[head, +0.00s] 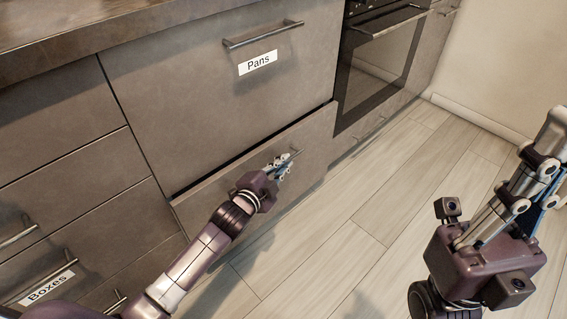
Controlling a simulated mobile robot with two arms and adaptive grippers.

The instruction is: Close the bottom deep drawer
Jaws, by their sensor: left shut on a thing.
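The bottom deep drawer (316,130) sits below the drawer labelled "Pans" (200,90). It stands slightly out, with a dark gap along its top edge. My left gripper (283,166) is at its front, shut on the bar handle (296,153), whose far end shows past the fingers. The gripper and wrist hide the rest of the handle and part of the drawer front. My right gripper (550,150) is at the right over the floor, away from the drawer. Its fingers point up and right; their opening is unclear.
A dark glass oven (375,65) is right of the drawers. Several drawers, one labelled "Boxes" (48,287), are at the left. A countertop (90,22) runs above. The wooden floor (390,190) is clear up to the wall (510,70).

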